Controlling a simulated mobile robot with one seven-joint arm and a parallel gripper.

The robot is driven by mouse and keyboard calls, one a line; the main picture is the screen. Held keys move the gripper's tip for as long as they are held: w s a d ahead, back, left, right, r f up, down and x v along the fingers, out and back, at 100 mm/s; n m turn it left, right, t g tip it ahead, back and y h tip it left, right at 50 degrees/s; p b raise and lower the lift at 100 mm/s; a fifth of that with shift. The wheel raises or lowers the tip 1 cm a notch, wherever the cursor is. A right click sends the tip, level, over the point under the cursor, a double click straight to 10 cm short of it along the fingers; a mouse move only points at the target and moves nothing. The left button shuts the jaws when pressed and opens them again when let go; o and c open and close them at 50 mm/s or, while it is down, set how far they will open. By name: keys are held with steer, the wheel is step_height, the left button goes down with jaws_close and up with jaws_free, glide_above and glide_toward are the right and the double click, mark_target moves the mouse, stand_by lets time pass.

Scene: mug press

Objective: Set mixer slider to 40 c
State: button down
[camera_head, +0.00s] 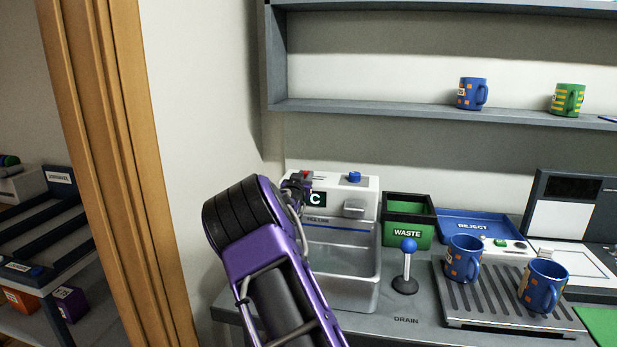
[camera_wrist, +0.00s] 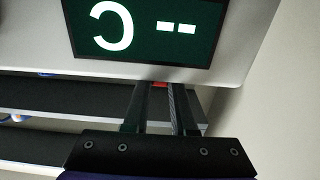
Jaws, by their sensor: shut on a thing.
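The mixer (camera_head: 340,235) is a pale grey unit on the counter, with a basin in its lower part. Its dark display (camera_head: 317,199) shows a white C in the head view; in the wrist view the display (camera_wrist: 146,30) appears upside down and reads two dashes and a C. My gripper (camera_head: 303,181) is at the mixer's upper left edge. In the wrist view its two fingers (camera_wrist: 160,88) are shut on a small red piece, apparently the slider (camera_wrist: 160,84), beside the display. The fingers hide most of the slider, and its scale does not show.
A blue knob (camera_head: 354,176) tops the mixer. A green waste bin (camera_head: 408,235), a blue-knobbed lever (camera_head: 407,264) and a drain rack (camera_head: 470,309) with two blue mugs (camera_head: 464,259) stand to its right. A wooden post (camera_head: 125,180) rises at left.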

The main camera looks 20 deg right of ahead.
steer(key=c, duration=0.7)
jaws_free()
steer(key=shift+d, duration=0.1)
steer(key=v, duration=1.7)
steer(key=shift+s, duration=0.25)
steer(key=shift+r, duration=0.1)
